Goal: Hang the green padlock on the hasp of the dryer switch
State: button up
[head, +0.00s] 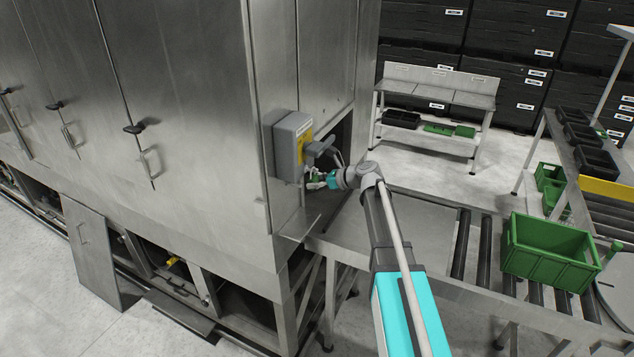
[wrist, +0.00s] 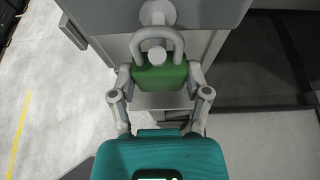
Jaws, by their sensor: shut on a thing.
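The dryer switch (head: 288,146) is a grey box with a yellow plate and a grey handle, on the corner of the steel housing. My gripper (head: 322,181) is at its lower right. In the wrist view my gripper (wrist: 160,80) is shut on the green padlock (wrist: 160,77), with one finger on each side of its body. The padlock's grey shackle (wrist: 138,45) points towards the switch. A round grey knob end (wrist: 157,54) shows within the shackle's outline. I cannot tell whether the shackle passes through the hasp or only overlaps it in view.
The steel housing (head: 190,110) stands close on the left, with an open bay behind the switch. A roller conveyor with a green crate (head: 550,250) is at the right. A steel bench (head: 440,95) stands at the back, with clear floor in front of it.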

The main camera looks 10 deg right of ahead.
jog(key=o, duration=1.3)
jog(key=shift+c, duration=0.2)
jog(key=s+d+f+n+g+h+b, duration=0.1)
jog(key=s+f+n+g+h+b, duration=0.3)
jog(key=s+f+n+b, duration=0.4)
jog(key=s+d+f+n+g+h+b, duration=0.1)
jog(key=s+f+n+g+h+b, duration=0.3)
jog(key=s+f+n, duration=1.3)
jog(key=s+f+h+b, duration=0.2)
jog(key=s+h+b, duration=0.1)
jog(key=s+b, duration=0.1)
jog(key=shift+s+f, duration=0.3)
jog(key=shift+s, duration=0.25)
